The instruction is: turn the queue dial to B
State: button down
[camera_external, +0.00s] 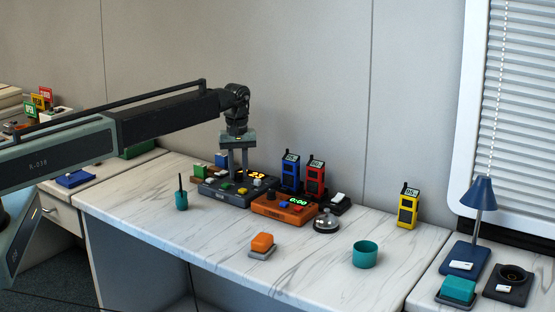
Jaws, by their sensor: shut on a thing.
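My gripper (239,178) points straight down over the dark grey console (216,194), with its fingertips low at the console's top. The fingers are shut on what appears to be the queue dial, which is mostly hidden between them. The console carries a lit yellow display (257,174) and several coloured buttons. The dial's pointer and any letter marks are too small or covered to read.
An orange timer box (283,210) with a black knob stands right of the console. Blue (290,172) and red (315,178) handheld units stand behind. A bell (326,221), orange button (262,244) and teal cup (365,254) stand nearer.

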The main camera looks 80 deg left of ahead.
jog(key=m, duration=0.4)
jog(key=shift+m, duration=2.3)
jog(key=c, duration=1.2)
grip_release()
jog(key=shift+o, duration=0.2)
